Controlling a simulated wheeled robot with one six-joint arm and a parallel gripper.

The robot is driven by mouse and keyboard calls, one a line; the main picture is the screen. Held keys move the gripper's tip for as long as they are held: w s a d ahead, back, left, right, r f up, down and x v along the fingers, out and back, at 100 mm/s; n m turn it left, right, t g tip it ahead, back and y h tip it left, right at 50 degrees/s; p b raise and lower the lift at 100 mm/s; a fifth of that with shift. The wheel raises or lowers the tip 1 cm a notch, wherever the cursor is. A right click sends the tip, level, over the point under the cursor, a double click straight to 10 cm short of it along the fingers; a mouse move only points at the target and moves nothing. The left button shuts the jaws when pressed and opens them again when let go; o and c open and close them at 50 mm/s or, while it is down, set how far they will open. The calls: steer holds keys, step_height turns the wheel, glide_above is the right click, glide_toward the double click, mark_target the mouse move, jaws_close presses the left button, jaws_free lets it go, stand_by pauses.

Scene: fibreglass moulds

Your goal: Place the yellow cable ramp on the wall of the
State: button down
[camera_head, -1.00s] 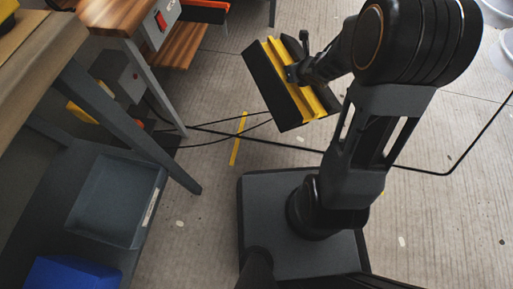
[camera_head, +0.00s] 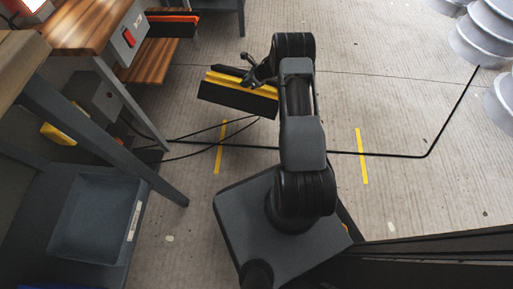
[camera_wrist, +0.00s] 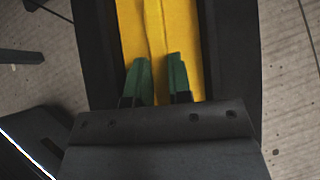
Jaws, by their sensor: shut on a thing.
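The yellow cable ramp, a black slab with a yellow strip along its middle, hangs above the floor in the head view (camera_head: 236,101). My gripper (camera_head: 249,72) is at its upper edge, partly hidden behind my arm. In the wrist view, the green fingertips of my gripper (camera_wrist: 159,80) are closed on the raised yellow middle of the ramp (camera_wrist: 186,22), with its black sides to left and right. In the head view the ramp is tilted, its broad black side towards the camera. No wall that clearly fits the task line can be made out.
A black cable (camera_head: 385,155) runs over the concrete floor, with yellow tape strips (camera_head: 220,147) and (camera_head: 361,156) across its line. A workbench with wooden top (camera_head: 75,28) and a grey bin (camera_head: 97,218) stand left. Pale grey ribbed forms (camera_head: 483,35) stand right. Floor between is open.

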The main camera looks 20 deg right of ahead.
steer(key=s+d+f+n+g+y, duration=0.1)
steer(key=s+d+f+n, duration=0.15)
steer(key=f, duration=0.45)
steer(key=s+d+f+n+g, duration=0.1)
steer(key=s+d+f, duration=0.2)
steer(key=f, duration=0.4)
steer(key=s+a+f+b, duration=0.1)
steer(key=s+a+f, duration=0.1)
steer(key=s+f, duration=0.2)
steer(key=s+a+f+b, duration=0.1)
steer(key=s+a+f, duration=0.2)
steer(key=s+f, duration=0.1)
steer(key=s+a+f+b, duration=0.2)
steer(key=s+f, duration=0.1)
steer(key=f, duration=0.1)
steer(key=shift+s+a+f, duration=0.15)
steer(key=shift+s+f, duration=0.25)
steer(key=shift+f, duration=0.4)
steer(key=shift+f, duration=0.2)
steer(key=c, duration=1.1)
jaws_free()
steer(key=shift+o, duration=0.2)
